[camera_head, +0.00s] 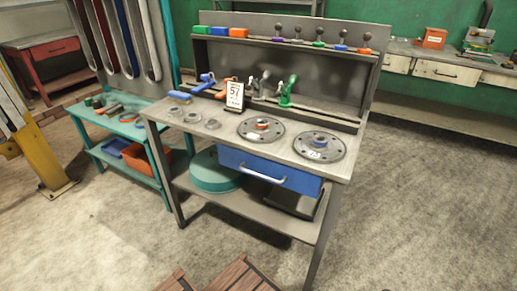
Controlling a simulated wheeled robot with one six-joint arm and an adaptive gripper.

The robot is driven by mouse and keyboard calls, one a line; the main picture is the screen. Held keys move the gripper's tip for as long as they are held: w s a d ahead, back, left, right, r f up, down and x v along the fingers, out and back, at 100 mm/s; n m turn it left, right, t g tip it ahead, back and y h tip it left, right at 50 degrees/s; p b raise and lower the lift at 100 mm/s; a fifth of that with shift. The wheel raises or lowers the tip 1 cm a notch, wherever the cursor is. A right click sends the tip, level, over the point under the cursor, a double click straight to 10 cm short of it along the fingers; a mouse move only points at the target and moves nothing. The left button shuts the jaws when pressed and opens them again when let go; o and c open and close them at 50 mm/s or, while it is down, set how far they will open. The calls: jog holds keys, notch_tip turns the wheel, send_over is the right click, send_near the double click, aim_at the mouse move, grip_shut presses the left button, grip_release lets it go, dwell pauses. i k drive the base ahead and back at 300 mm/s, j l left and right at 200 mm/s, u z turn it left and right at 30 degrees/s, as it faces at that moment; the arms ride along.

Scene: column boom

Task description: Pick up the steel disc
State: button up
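Two round dark-grey metal discs with holes around their rims lie flat on the workbench (222,135). The left disc (247,138) has an orange-red ring at its centre. The right disc (336,152), near the bench's right front corner, has a blue centre and a white label. Several small grey rings (212,124) lie in a row at the left of the bench top. I cannot tell which of these the task calls the steel disc. My gripper is not in view.
A numbered white card (235,95) and several coloured tools stand behind the discs. A shelf with knobs (298,40) rises at the back. A blue drawer (268,172) is under the top. A teal side table (122,125) stands left. Brown wooden slats (240,276) lie in front; floor at right is clear.

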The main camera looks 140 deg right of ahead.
aim_at(318, 146)
jog(key=z, duration=5.3)
